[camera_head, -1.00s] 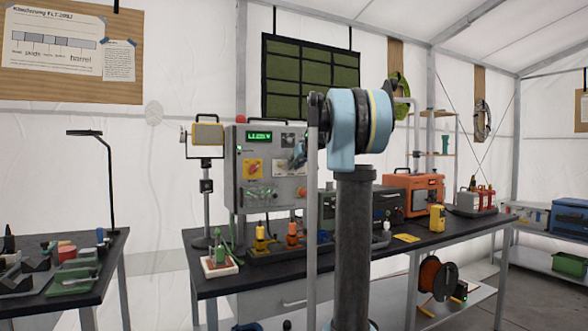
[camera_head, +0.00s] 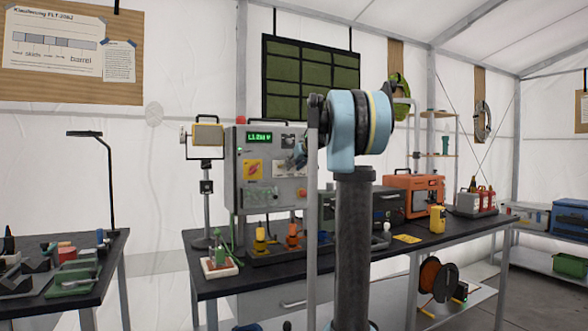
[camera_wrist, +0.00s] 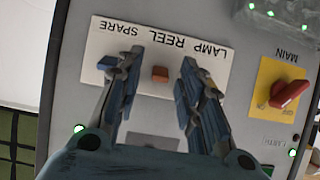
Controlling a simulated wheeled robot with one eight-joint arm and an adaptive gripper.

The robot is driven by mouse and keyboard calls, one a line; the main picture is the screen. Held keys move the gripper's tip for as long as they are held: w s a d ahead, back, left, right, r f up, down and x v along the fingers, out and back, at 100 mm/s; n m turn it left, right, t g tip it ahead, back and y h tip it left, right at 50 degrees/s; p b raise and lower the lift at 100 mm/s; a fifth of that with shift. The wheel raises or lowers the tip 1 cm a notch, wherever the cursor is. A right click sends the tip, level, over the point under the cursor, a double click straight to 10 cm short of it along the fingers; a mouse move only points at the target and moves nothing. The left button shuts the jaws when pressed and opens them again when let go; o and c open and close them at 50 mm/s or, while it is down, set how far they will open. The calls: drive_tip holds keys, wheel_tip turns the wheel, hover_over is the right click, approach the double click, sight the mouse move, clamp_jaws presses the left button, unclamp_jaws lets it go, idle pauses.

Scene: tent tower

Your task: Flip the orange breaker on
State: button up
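The orange breaker (camera_wrist: 160,74) is a small block on a white plate (camera_wrist: 161,38) lettered SPARE, REEL and LAMP; it sits by the word REEL. My gripper (camera_wrist: 161,60) is open, with one finger on each side of the orange breaker and a visible gap to both. Whether the fingertips touch the plate cannot be told. A blue breaker (camera_wrist: 106,64) by SPARE shows partly behind the left finger. The spot by LAMP is hidden by the right finger. In the head view my gripper is at the grey cabinet (camera_head: 235,195), and the orange breaker cannot be made out.
A red MAIN rotary switch (camera_wrist: 289,94) on a yellow plate is right of my gripper in the wrist view. Lit green lamps (camera_wrist: 78,129) dot the panel. The cabinet stands on a dark bench (camera_head: 440,236) with connectors, an orange box (camera_head: 413,195) and a yellow meter (camera_head: 438,219).

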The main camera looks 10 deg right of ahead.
drive_tip(key=v, duration=1.1)
drive_tip(key=shift+s+r, duration=0.2)
drive_tip(key=shift+s, duration=0.15)
drive_tip(key=shift+d, duration=0.1)
drive_tip(key=s+d+m+t+h, duration=0.5)
drive_tip(key=s+d+t+h, duration=0.1)
drive_tip(key=s+h, duration=0.15)
drive_tip(key=s+d+f+m+g+h, duration=0.2)
drive_tip(key=s+d+f+g, duration=0.1)
drive_tip(key=s+f, duration=0.35)
drive_tip(key=s+d+f+m+g+h, duration=0.1)
drive_tip(key=s+d+f+g+h, duration=0.1)
drive_tip(key=s+f, duration=0.45)
drive_tip(key=s+a+f+g+y, duration=0.1)
drive_tip(key=s+a+f+g, duration=0.15)
drive_tip(key=s+f, duration=0.6)
drive_tip(key=s+a+f+g+y, duration=0.15)
drive_tip(key=s+f+g, duration=0.25)
drive_tip(key=f, duration=1)
drive_tip(key=s+a+f+n+g+y, duration=0.4)
drive_tip(key=s+a+f, duration=0.6)
drive_tip(key=s+f, duration=0.4)
drive_tip(key=shift+f+n+y, duration=0.25)
drive_tip(key=shift+n+y, duration=0.05)
drive_tip(key=shift+y, duration=0.3)
